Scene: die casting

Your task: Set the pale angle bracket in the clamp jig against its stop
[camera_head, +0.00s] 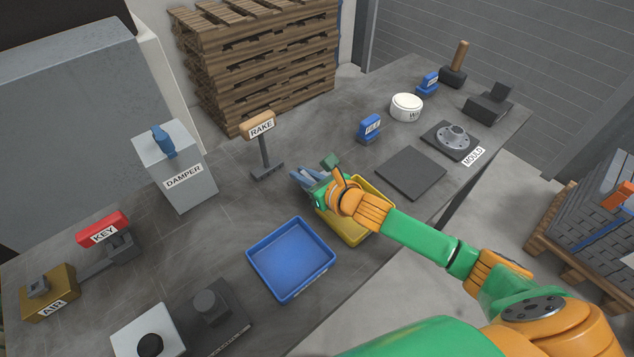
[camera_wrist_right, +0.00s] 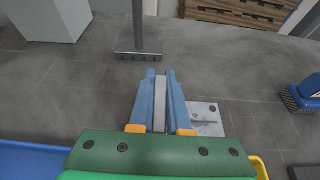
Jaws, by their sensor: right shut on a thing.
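My right gripper (camera_head: 303,178) reaches in from the right over the far end of the yellow tray. In the right wrist view its two blue fingers (camera_wrist_right: 160,100) are shut on a pale grey upright piece. This looks like one leg of the pale angle bracket (camera_wrist_right: 205,115). A pale flat plate with a hole, apparently its other leg, shows to the right of the fingers. I cannot tell whether it touches the bench. In the head view the bracket is not clearly visible. I cannot tell for sure which fixture is the clamp jig. My left gripper is not in view.
The rake stand (camera_head: 264,150) stands just beyond the gripper. A yellow tray (camera_head: 352,238) lies under my right wrist, a blue tray (camera_head: 291,259) beside it. The damper box (camera_head: 178,175) is at left. A dark flat plate (camera_head: 411,172) and the mould (camera_head: 453,140) are at right.

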